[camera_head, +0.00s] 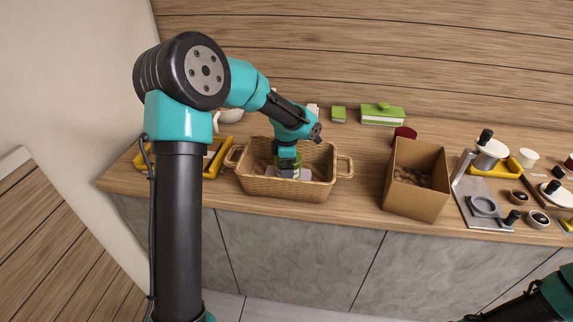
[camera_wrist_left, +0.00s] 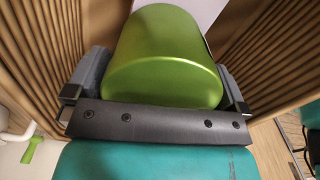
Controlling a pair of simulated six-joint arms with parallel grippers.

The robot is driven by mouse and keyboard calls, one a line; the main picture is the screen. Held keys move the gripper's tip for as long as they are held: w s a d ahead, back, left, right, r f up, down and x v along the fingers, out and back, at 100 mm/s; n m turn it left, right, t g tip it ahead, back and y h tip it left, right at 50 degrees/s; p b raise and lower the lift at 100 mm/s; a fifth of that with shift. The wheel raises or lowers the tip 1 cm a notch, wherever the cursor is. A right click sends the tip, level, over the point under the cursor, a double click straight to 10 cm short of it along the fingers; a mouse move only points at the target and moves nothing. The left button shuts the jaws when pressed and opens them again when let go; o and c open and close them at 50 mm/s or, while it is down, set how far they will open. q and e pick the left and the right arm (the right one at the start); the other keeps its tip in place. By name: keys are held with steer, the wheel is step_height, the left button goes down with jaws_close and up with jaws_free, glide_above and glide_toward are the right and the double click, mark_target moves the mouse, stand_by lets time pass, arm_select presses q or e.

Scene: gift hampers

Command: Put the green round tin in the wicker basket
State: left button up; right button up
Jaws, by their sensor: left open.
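The wicker basket (camera_head: 256,186) stands on the counter, with a handle at each end. My left gripper (camera_head: 287,172) reaches down inside it from above. The green round tin (camera_wrist_left: 165,60) lies between the gripper's two fingers in the left wrist view, with the woven walls on both sides. The fingers (camera_wrist_left: 158,90) are open, one on each side of the tin. In the head view only a little green of the tin shows past the gripper, low in the basket. My right arm shows only in part at the bottom right corner; its gripper is out of view.
Something pale grey (camera_head: 304,174) lies in the basket beside the gripper. A yellow tray (camera_head: 216,158) is left of the basket. An open cardboard box (camera_head: 415,200) stands to the right. Green boxes (camera_head: 382,114) are behind. Counter between basket and cardboard box is clear.

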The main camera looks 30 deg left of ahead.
arm_select(q)
step_height(320, 180, up, 13)
stand_by(0.5)
stand_by(0.5)
